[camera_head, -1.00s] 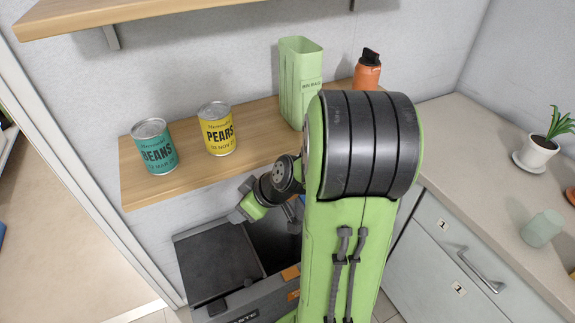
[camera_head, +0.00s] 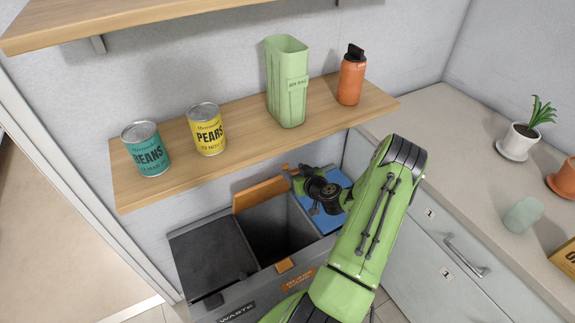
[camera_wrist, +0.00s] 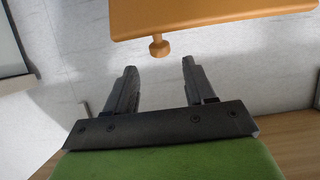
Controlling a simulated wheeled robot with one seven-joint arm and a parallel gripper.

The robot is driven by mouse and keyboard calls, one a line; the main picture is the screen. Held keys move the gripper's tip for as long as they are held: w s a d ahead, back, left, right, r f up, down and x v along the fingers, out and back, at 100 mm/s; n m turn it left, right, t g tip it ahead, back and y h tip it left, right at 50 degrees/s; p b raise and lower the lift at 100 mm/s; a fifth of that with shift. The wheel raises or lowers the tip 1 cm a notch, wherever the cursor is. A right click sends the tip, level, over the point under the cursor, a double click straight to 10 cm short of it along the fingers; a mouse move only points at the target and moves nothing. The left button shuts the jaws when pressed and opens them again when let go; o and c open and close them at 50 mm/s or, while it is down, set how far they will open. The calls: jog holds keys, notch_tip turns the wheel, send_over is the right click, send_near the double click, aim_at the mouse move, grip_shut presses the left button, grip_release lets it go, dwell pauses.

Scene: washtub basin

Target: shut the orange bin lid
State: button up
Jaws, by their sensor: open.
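The orange bin lid (camera_head: 260,194) stands raised at the back of the middle compartment of a grey three-part bin (camera_head: 222,291). The compartment below it is open and dark inside. In the wrist view the orange lid (camera_wrist: 215,14) fills the top, with a small orange knob (camera_wrist: 159,48) on its edge. My gripper (camera_wrist: 158,66) is open and empty there, its fingertips just short of the knob, with no contact visible. In the head view my gripper is beside the lid's right end, above the blue lid, and its fingers are mostly hidden.
The bin's dark left lid (camera_head: 208,255) and blue right lid (camera_head: 325,217) are down. A wooden shelf (camera_head: 235,150) overhangs the bin's back, holding a beans can (camera_head: 146,150), a pears can (camera_head: 206,130), a green container (camera_head: 287,85) and an orange bottle (camera_head: 351,78). A counter (camera_head: 470,150) stands at right.

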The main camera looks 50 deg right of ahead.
aim_at(287, 166)
jog(key=x, duration=0.5)
jog(key=shift+w+d+f, duration=0.1)
jog(key=shift+w+f, duration=0.1)
jog(key=shift+w, duration=0.1)
grip_shut()
